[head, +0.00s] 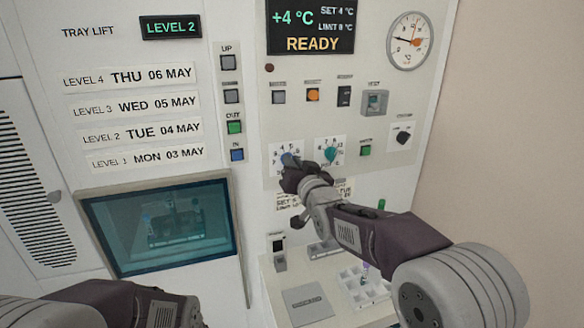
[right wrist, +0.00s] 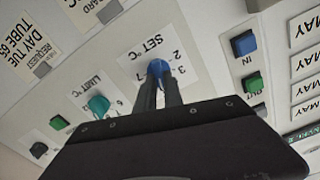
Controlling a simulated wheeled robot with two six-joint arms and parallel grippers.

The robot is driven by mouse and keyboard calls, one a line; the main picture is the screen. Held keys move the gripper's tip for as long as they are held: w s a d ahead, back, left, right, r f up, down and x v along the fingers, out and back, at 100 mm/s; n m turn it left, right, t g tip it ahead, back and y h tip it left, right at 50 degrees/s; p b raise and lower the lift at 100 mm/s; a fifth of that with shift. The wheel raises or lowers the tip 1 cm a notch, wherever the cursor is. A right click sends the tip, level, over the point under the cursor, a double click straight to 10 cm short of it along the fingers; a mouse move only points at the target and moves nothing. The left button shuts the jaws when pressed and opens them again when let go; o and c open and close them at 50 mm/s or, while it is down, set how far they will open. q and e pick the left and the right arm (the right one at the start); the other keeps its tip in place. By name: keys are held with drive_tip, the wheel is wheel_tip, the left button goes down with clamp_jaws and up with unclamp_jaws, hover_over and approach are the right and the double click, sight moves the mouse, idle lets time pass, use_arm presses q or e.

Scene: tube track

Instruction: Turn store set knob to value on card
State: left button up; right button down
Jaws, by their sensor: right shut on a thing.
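The blue set knob (head: 288,158) sits on a white dial plate on the panel, partly hidden by my right gripper (head: 290,172) in the head view. In the right wrist view, the blue knob (right wrist: 158,67) is between the fingertips of my right gripper (right wrist: 159,76), which is shut on it. The teal limit knob (head: 330,154) is beside it to the right. The display (head: 310,27) reads +4 °C, SET 4 °C, READY. My left gripper is out of view.
A black rotary knob (head: 403,136) and a round gauge (head: 410,41) are at the right. A screen (head: 160,225) is at the left. A white rack (head: 362,288) stands on the shelf below my right arm.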

drive_tip(key=shift+m, duration=0.3)
drive_tip(key=c, duration=1.5)
unclamp_jaws()
drive_tip(key=shift+o, duration=0.2)
drive_tip(key=b+v, duration=0.3)
drive_tip(key=v, duration=0.6)
drive_tip(key=shift+d, duration=0.1)
